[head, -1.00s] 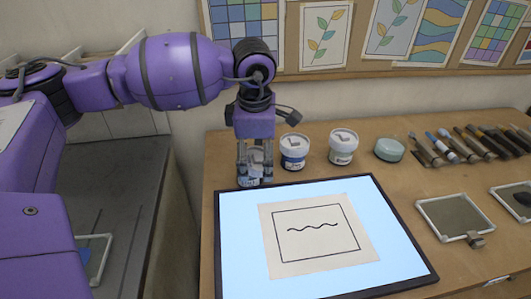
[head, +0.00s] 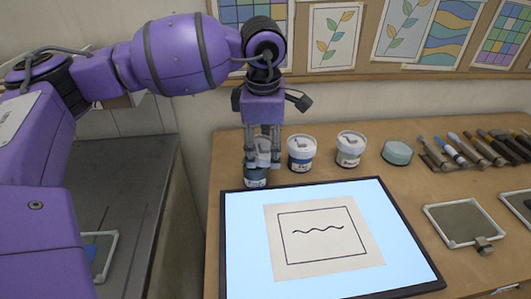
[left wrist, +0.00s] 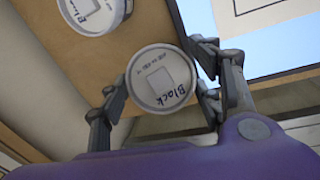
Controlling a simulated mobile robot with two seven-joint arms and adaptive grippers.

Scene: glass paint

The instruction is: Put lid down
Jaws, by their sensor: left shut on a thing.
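A white lid (left wrist: 160,80) labelled "Black" with a raised square on top shows between the fingers in the left wrist view. My left gripper (head: 263,158) is shut on it and points down, just above a small dark-blue-banded jar (head: 256,178) at the table's back left. The lid shows pale between the fingers (head: 263,146) in the head view. The fingers partly hide the lid and the jar's top, so I cannot tell the exact gap between them. My right gripper is not in view.
A blue jar (head: 301,154) and another white-lidded jar (head: 350,148) stand to the right, then a pale green round container (head: 397,153). Several brushes and tools lie farther right. A lit panel (head: 240,235) with a paper drawing (head: 325,255) fills the front. Framed panes (head: 461,222) lie at right.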

